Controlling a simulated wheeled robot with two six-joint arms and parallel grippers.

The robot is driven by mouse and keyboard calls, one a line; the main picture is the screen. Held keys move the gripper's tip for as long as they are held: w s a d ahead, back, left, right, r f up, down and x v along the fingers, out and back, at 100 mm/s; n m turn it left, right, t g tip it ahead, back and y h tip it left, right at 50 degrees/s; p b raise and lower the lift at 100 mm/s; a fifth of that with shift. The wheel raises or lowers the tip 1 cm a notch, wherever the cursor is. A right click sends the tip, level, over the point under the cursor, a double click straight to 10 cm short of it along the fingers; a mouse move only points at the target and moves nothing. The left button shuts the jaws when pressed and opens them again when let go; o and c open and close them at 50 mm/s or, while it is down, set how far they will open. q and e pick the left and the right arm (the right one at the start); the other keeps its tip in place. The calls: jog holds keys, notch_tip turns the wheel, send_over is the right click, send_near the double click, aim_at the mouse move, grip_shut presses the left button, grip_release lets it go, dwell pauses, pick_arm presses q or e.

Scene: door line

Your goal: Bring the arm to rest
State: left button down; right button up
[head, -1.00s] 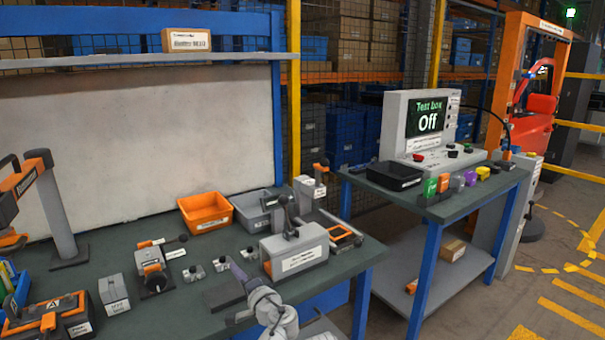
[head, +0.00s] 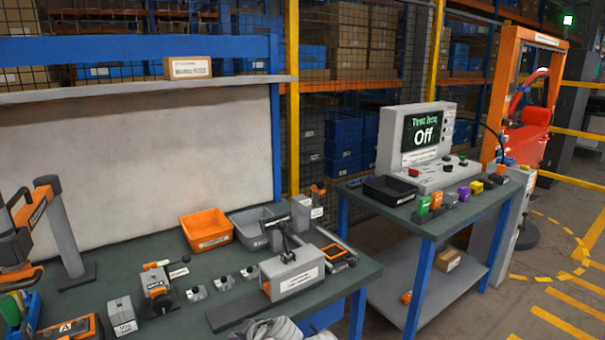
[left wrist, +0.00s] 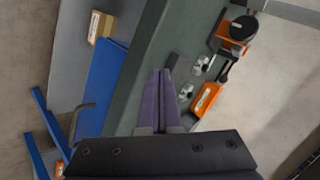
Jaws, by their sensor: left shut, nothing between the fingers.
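My right gripper is in neither view.
A grey fixture with a lever (head: 292,272) stands near the bench's front right. Several small metal blocks, an orange bin (head: 207,229) and a grey bin (head: 250,238) are on the bench. A second table (head: 440,222) holds a test box (head: 420,140) reading "Off".

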pick_arm(q)
jog(key=s+d+r+g+h+p, duration=0.1)
jog(key=s+d+g+h+p, duration=0.2)
jog(key=s, duration=0.4)
jog(key=s+d+r+g+h+p, duration=0.1)
jog(key=s+d+g+h+p, duration=0.2)
jog(key=s+d+p, duration=0.2)
jog(key=s+d, duration=0.2)
jog(key=s, duration=0.1)
jog(key=shift+d+r+g, duration=0.2)
jog(key=shift+d+g, duration=0.05)
jog(key=shift+g, duration=0.15)
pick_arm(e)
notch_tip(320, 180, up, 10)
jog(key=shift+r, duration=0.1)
